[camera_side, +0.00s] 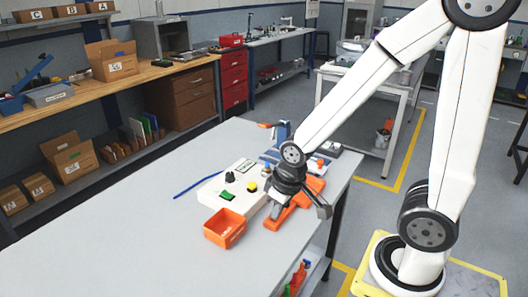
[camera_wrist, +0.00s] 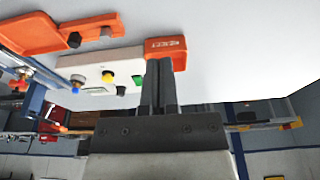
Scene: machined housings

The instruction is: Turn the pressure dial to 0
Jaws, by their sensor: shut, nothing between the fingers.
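A white control panel (camera_side: 215,190) lies on the grey table. It bears a black knob (camera_side: 230,176), a green switch (camera_side: 226,196) and a yellow button (camera_side: 251,187). The black knob, perhaps the pressure dial, also shows in the wrist view (camera_wrist: 108,76); its marks are too small to read. My gripper (camera_wrist: 159,62) is shut and empty, its fingers together, and in the wrist view its tips overlap the orange bin. In the side view my wrist hides the panel's right part.
An orange bin (camera_side: 224,238) stands at the panel's front. An orange fixture (camera_side: 280,217) lies right of the panel, partly behind my gripper; dark knobs show on it in the wrist view. The table's left part is clear.

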